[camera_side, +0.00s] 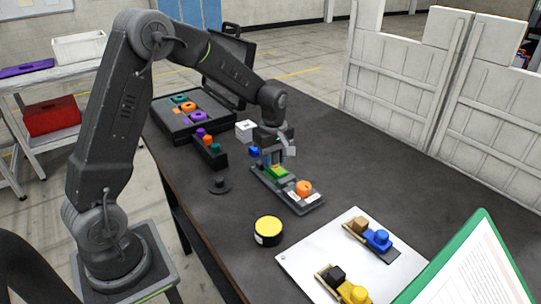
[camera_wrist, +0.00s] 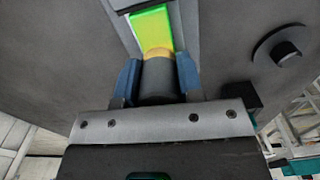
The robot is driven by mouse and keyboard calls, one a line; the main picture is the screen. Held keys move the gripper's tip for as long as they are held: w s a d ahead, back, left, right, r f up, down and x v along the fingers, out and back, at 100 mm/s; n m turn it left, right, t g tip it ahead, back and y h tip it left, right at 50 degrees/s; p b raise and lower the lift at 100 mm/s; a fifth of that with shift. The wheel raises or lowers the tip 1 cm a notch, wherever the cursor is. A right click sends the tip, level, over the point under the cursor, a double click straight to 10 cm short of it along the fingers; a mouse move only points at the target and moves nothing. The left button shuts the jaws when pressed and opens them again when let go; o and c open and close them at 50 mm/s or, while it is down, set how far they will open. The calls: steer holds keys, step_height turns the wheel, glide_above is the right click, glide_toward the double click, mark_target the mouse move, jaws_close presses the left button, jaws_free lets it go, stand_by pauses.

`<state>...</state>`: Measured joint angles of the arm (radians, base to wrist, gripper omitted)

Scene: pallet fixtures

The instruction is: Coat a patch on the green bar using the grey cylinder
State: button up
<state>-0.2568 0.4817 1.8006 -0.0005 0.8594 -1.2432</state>
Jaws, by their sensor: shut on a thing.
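The green bar (camera_side: 277,172) lies in a grey fixture tray (camera_side: 312,207) on the dark table. In the wrist view the bar (camera_wrist: 156,27) shows bright green, with a lighter yellow-green zone towards the gripper. My gripper (camera_side: 272,157) is above the far end of the tray. In the wrist view its blue fingers (camera_wrist: 157,78) are shut on the grey cylinder (camera_wrist: 158,80). The cylinder has a tan tip (camera_wrist: 156,51) that overlaps the near end of the visible green. I cannot tell whether the tip touches the bar. The cylinder is mostly hidden in the side view.
An orange piece (camera_side: 304,187) sits in the tray's near end. A yellow-topped tin (camera_side: 268,231) and a dark peg on a disc (camera_side: 219,185) stand nearby. A dark block with coloured pegs (camera_side: 210,150) is left of the gripper. A white board (camera_side: 318,256) with coloured parts lies in front.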

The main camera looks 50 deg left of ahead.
mark_target(284, 174)
steer(key=shift+d, duration=2.4)
steer(key=shift+d+r, duration=0.15)
step_height(284, 174, up, 8)
